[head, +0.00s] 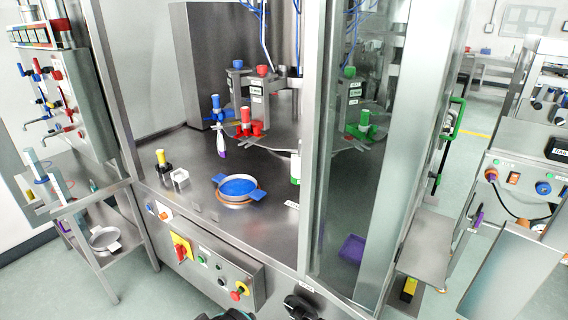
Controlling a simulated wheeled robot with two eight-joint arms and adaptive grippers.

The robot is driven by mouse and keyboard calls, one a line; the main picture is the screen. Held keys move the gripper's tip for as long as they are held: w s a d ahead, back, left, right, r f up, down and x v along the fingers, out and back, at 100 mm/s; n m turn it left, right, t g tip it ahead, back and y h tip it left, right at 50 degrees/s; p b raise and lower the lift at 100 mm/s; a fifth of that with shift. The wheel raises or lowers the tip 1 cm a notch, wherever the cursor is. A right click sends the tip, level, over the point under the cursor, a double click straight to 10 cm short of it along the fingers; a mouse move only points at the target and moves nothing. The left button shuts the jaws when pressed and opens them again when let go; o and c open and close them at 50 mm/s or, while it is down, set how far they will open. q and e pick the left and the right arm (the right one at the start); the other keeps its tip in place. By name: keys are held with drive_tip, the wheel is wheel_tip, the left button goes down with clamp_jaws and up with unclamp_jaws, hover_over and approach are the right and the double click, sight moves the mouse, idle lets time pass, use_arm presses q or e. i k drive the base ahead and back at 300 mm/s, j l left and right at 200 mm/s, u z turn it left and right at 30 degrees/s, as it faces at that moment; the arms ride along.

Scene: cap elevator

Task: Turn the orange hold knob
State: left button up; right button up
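A small orange knob (164,215) sits on a light plate at the left front edge of the steel machine. Another orange control (513,178) is on the grey panel at the far right, beside a round blue knob (543,188). I cannot tell from their look which one is the hold knob, and both are too small to read their setting. Neither is touched by anything.
A blue-handled round pan (238,188) stands on the steel deck (190,205). A glass door (350,210) and a side shelf (420,262) lie between machine and right panel.

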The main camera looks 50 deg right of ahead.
sight(163, 215)
drive_tip(key=i+z, duration=0.4)
drive_tip(key=i+j+z, duration=0.15)
drive_tip(key=z, duration=0.25)
drive_tip(key=i+j+z, duration=0.25)
drive_tip(key=z, duration=1.3)
drive_tip(key=u, duration=1.4)
drive_tip(key=i+u, duration=0.4)
drive_tip(key=i, duration=0.4)
